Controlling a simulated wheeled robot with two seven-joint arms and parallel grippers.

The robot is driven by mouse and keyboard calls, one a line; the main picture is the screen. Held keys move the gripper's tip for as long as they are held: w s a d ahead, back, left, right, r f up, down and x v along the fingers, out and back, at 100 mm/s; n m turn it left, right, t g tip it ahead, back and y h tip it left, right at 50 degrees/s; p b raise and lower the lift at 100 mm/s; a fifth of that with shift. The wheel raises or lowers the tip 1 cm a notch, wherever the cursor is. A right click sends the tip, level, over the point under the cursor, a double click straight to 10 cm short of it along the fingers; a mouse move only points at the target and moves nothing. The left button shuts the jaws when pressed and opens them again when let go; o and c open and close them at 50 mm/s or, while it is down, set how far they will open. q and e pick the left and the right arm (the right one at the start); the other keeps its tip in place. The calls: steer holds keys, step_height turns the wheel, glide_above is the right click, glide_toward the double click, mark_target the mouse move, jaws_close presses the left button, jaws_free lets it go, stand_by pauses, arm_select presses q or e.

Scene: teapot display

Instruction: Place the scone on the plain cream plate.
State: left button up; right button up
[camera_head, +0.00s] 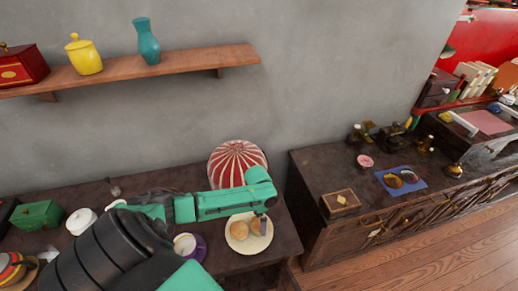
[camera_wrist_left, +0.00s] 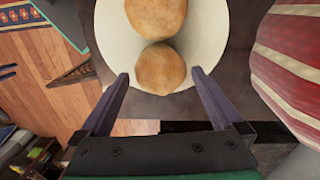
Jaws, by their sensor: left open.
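A plain cream plate (camera_head: 247,247) lies on the dark table; its pale rim also shows in the left wrist view (camera_wrist_left: 216,30). Two round golden-brown baked pieces are on it, and I cannot tell whether both are scones. The nearer scone (camera_wrist_left: 161,68) is close to my fingertips in the wrist view; the other piece (camera_wrist_left: 156,14) is beyond it. In the head view they show side by side, one at the left (camera_head: 239,230). My left gripper (camera_wrist_left: 159,78) is open above the plate's edge, its purple fingers either side of the nearer piece. My right gripper is not in view.
A red-and-white striped round object (camera_head: 237,160) stands behind my left arm, close beside the plate. A purple saucer (camera_head: 199,250) with a cup is left of the plate. A white pot (camera_head: 81,221) and green box (camera_head: 38,215) stand further left. A dark cabinet (camera_head: 310,215) is at right.

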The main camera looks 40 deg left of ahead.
mark_target(259, 220)
arm_select(q)
step_height(259, 220, up, 11)
steer(key=b, duration=0.1)
steer(key=shift+w+a+f, duration=0.15)
steer(key=shift+w+a, duration=0.05)
steer(key=shift+a, duration=0.1)
